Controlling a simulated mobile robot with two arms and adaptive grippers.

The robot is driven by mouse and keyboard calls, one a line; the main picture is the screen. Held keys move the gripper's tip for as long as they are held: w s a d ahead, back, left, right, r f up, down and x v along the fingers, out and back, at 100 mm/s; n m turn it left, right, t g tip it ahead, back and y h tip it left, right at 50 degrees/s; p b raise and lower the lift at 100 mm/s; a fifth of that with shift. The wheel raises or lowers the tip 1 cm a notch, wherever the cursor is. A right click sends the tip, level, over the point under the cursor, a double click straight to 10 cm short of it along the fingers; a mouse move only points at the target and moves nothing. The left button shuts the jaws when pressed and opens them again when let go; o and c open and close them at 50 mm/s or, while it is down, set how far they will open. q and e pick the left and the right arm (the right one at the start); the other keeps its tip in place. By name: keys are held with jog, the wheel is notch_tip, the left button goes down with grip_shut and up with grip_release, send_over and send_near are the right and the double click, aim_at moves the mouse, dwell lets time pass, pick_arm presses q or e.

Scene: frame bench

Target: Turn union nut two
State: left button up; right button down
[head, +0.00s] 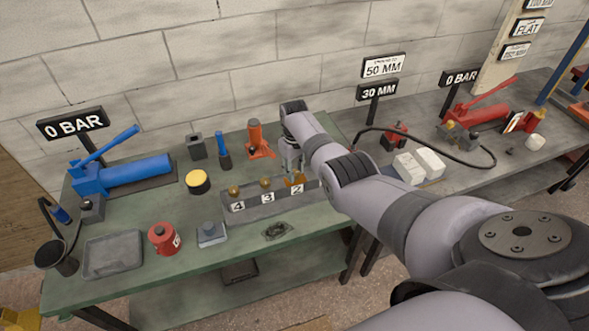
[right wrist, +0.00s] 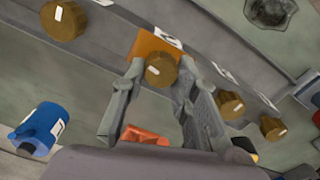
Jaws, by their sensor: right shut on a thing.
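A grey block (head: 262,206) on the green bench carries a row of brass union nuts above tags 4, 3 and 2. Union nut two (head: 294,180) is above tag 2, with an orange piece by it. My right gripper (head: 292,166) reaches down to this nut. In the right wrist view its fingers (right wrist: 160,73) close on both sides of the brass nut (right wrist: 160,70), which bears a white mark. The orange piece (right wrist: 146,44) is beside the nut. Nut three (head: 265,183) and nut four (head: 234,190) are left of it. My left gripper is out of view.
An orange bottle jack (head: 258,141) and a blue tool (head: 223,151) stand behind the block. A blue pump (head: 125,175), yellow-topped tin (head: 197,182), red cylinder (head: 163,239) and grey tray (head: 113,256) are to the left. My right arm hides the bench right of tag 2.

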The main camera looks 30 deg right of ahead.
aim_at(295, 172)
dwell(0.3)
jog(key=c, duration=1.2)
grip_release()
jog(key=shift+c, duration=0.2)
notch_tip(295, 172, up, 12)
